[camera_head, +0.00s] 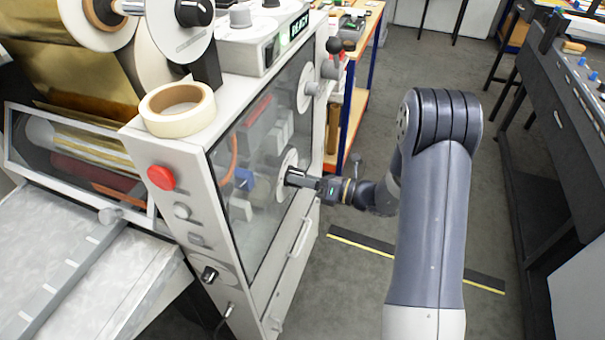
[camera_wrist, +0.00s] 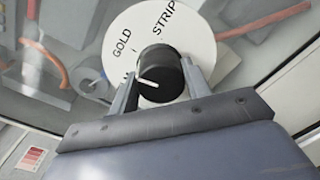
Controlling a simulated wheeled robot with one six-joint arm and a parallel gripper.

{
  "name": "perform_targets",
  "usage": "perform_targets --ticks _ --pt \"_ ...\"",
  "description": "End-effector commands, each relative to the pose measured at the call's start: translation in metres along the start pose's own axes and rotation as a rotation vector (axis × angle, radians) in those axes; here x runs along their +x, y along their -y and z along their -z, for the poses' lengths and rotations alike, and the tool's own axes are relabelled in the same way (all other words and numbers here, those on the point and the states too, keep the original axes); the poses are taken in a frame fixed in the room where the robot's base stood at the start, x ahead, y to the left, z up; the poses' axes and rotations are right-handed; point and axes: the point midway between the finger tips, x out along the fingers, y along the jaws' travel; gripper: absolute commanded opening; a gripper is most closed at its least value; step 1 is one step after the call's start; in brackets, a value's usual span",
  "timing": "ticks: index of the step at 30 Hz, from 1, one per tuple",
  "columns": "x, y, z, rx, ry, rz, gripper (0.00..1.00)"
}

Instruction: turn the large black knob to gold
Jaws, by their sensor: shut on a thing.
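The large black knob (camera_wrist: 160,72) stands on a round white dial (camera_wrist: 118,32) on the machine's side panel. The dial also shows in the head view (camera_head: 288,162). It carries the words GOLD and STRIP, and part of another label at its left edge, mostly hidden. The knob's white pointer line (camera_wrist: 148,83) points left, towards that partly hidden label, below the word GOLD. My gripper (camera_wrist: 161,88) is shut on the knob, one finger on each side. In the head view my gripper (camera_head: 307,180) reaches the panel from the right.
The machine (camera_head: 222,152) has a red button (camera_head: 161,177) on its front and a tape roll (camera_head: 178,107) on top. Another white dial (camera_head: 305,88) sits higher on the side panel. Below, a striped strip (camera_head: 350,240) lies on open grey floor. A dark bench (camera_head: 560,130) stands right.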

Motion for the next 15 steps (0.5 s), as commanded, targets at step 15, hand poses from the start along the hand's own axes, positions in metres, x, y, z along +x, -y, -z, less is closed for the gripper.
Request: perform_targets --ticks 15 --pt "-0.0002 0.0004 -0.0005 0.162 -0.005 0.0 0.23"
